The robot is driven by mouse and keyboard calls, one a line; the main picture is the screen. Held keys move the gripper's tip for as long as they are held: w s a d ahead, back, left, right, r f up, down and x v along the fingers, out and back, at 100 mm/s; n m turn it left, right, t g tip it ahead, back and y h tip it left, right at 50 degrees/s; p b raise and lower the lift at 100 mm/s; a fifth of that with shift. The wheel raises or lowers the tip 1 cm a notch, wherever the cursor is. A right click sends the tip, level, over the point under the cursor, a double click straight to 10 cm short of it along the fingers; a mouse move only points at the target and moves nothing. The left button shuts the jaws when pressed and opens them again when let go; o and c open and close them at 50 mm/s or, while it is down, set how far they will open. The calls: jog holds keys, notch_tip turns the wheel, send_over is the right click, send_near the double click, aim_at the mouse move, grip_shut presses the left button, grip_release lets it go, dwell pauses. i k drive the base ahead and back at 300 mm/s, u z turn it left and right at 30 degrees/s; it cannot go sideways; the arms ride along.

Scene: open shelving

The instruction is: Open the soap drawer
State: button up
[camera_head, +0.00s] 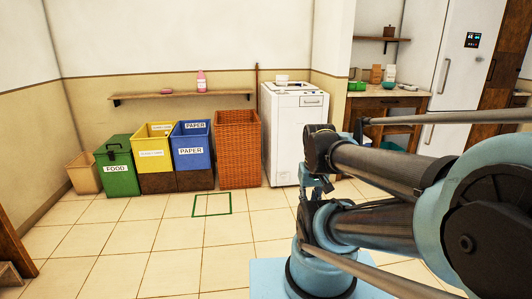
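A white washing machine (283,140) stands against the back wall, right of centre. A small panel with a dark handle strip, which looks like the soap drawer (312,101), is at the upper right of its front and appears closed. My arm fills the right side of the view and covers the area to the right of the machine. My gripper (322,189) seems to be the small dark and blue part below the arm's end, well in front of the machine. It is too small and partly hidden to tell whether it is open or shut.
A tall orange-brown basket (238,150) stands left of the machine. Further left are a blue paper bin (192,147), a yellow bin (155,148) and a green food bin (117,167). A wall shelf (182,95) holds a pink bottle (201,81). The tiled floor (160,255) in front is clear.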

aim_at(309, 100)
jog(key=z, duration=0.2)
jog(key=i, duration=1.85)
jog(key=z, duration=0.2)
